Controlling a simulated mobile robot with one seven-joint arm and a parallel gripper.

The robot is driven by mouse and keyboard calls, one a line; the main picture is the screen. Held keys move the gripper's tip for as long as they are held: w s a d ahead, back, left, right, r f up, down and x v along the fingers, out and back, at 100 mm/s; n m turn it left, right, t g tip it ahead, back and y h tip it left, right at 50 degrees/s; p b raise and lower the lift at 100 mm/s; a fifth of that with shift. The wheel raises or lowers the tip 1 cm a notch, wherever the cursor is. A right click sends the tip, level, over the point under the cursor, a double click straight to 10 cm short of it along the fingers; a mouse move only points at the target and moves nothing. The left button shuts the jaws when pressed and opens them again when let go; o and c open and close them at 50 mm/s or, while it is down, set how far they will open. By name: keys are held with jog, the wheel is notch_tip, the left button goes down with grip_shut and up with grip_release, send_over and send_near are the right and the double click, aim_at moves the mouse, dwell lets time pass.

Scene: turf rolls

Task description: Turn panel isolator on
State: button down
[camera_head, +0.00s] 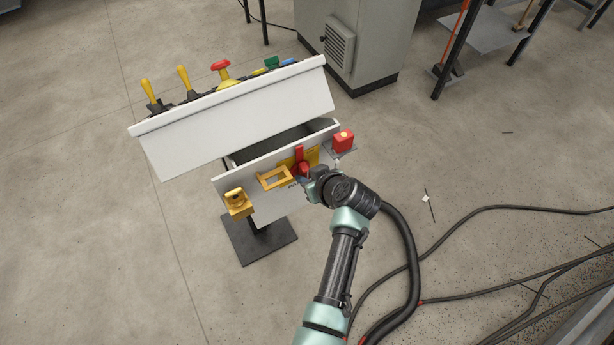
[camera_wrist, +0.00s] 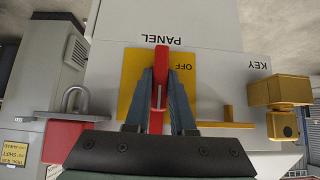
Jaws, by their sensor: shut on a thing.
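The panel isolator is a red handle on a yellow plate on the white front of a console. In the head view the handle (camera_head: 299,155) stands upright on its plate (camera_head: 313,156). In the wrist view, which is upside down, the handle (camera_wrist: 161,62) runs straight up and down, with OFF printed beside it on the plate (camera_wrist: 133,75). My gripper (camera_wrist: 160,78) is shut on the handle, one finger on each side. In the head view my gripper (camera_head: 306,173) reaches it from the lower right and hides its lower part.
A yellow pull (camera_head: 275,177) and a yellow key block (camera_head: 237,202) sit left of the isolator. A red padlock (camera_head: 343,141) hangs at its right. The sloping top panel (camera_head: 240,118) overhangs above. Hoses (camera_head: 480,211) lie on the floor at right.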

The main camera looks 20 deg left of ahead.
jog(key=c, duration=0.8)
grip_release()
jog(key=shift+o, duration=0.2)
jog(key=v, duration=1.3)
